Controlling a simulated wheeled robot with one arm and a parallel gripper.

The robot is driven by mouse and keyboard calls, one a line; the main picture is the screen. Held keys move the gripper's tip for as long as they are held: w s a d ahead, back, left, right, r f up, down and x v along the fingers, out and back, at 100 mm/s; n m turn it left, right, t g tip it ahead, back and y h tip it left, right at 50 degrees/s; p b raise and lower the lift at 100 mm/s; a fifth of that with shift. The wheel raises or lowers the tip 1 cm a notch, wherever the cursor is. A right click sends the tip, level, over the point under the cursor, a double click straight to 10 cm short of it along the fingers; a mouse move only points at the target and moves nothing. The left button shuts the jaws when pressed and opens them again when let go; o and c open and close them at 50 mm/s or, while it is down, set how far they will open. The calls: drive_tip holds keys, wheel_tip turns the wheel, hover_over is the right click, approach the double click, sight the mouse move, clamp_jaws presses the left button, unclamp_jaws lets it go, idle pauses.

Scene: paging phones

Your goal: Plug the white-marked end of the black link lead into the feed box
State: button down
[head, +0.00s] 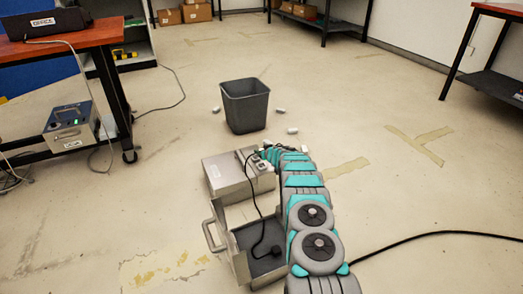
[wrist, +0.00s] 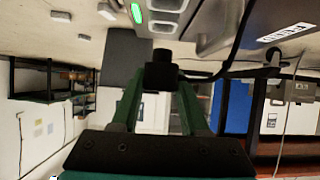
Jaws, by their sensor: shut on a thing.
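My gripper (wrist: 160,80) is shut on a black plug (wrist: 160,58) of the black link lead, with its green fingers on either side. No white mark shows on this plug. The grey metal feed box (head: 222,176) has sockets on its right part; a green light (wrist: 137,12) shows there in the wrist view. The plug is close to the socket side; I cannot tell whether it touches. In the head view my arm largely hides my gripper (head: 267,152). The lead (head: 258,200) runs down from the box area to another black plug (head: 276,251) in a grey tray.
The open grey tray (head: 237,262) is in front of the box. A dark bin (head: 245,105) stands behind it, with small white litter (head: 292,131) around. A table (head: 75,42) with an office device and a blue unit (head: 70,126) is at left.

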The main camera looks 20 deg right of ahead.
drive_tip(key=shift+f+b, duration=2.1)
drive_tip(key=shift+f, duration=0.9)
drive_tip(key=shift+f+b, duration=0.35)
drive_tip(key=shift+b, duration=0.15)
drive_tip(key=shift+c, duration=1.7)
unclamp_jaws()
drive_tip(key=shift+p+v, duration=0.55)
drive_tip(key=shift+v, duration=3.4)
